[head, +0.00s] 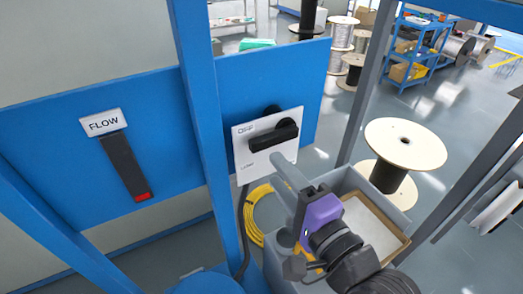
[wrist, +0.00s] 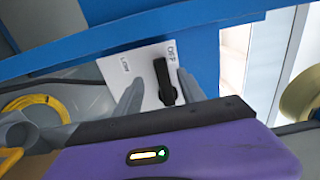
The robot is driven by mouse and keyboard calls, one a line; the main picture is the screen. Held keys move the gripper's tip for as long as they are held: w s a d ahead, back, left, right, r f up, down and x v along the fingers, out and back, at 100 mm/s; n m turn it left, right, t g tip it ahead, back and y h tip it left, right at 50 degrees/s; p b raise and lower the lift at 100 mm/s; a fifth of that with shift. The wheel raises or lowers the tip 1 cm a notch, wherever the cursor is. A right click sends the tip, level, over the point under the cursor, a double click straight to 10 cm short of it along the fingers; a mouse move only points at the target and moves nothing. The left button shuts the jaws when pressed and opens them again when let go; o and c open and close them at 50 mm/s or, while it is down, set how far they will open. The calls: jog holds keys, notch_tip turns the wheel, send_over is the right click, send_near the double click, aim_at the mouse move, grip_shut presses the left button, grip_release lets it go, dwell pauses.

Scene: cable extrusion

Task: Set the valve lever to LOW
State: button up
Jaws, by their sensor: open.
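The valve lever (head: 275,135) is a black bar on a white plate (head: 250,168) fixed to the blue panel. In the wrist view the lever (wrist: 166,85) lies near the OFF label (wrist: 171,52), at the plate's right side. The LOW label (wrist: 125,65) is at the left, away from the lever. My gripper (head: 279,164) is just below the lever in the head view. In the wrist view its open fingers (wrist: 159,78) appear on either side of the lever, with nothing gripped. Contact with the lever cannot be told.
A black FLOW strip (head: 122,163) with a red lower end is on the panel at left. A blue post (head: 202,110) stands beside the plate. A grey bin (head: 345,182) is below my arm. A cable spool (head: 402,145) stands at right, with coiled yellow cable (head: 253,212) below the plate.

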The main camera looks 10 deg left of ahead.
aim_at(259, 148)
jog(key=p+x, duration=0.1)
jog(key=x, duration=0.6)
jog(key=shift+w+a, duration=0.15)
jog(key=shift+w, duration=0.1)
jog(key=shift+c, duration=0.2)
grip_shut()
dwell(1.0)
